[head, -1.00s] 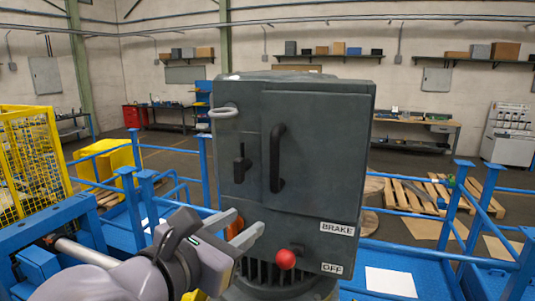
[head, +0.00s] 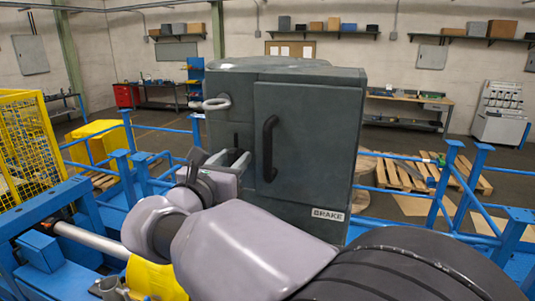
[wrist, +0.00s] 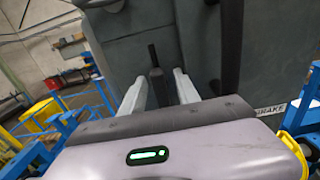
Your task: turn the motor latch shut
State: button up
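The motor housing is a dark grey cabinet (head: 310,120) in the head view. The motor latch, a small black lever, sits on its front left; its upper part (head: 236,140) shows just above my gripper (head: 236,160). In the wrist view the latch (wrist: 157,82) stands about upright between the two pale fingers of my gripper (wrist: 160,90). The fingers are apart, one on each side of it, with a gap visible on both sides. My gripper hides the latch's lower part in the head view.
A long black door handle (head: 269,148) stands right of the latch. A light ring (head: 217,103) sticks out at the cabinet's upper left. The BRAKE label (head: 328,215) is at lower right. Blue railings (head: 447,195) surround the cabinet. My arm covers the lower front.

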jog(key=shift+w, duration=0.1)
grip_shut()
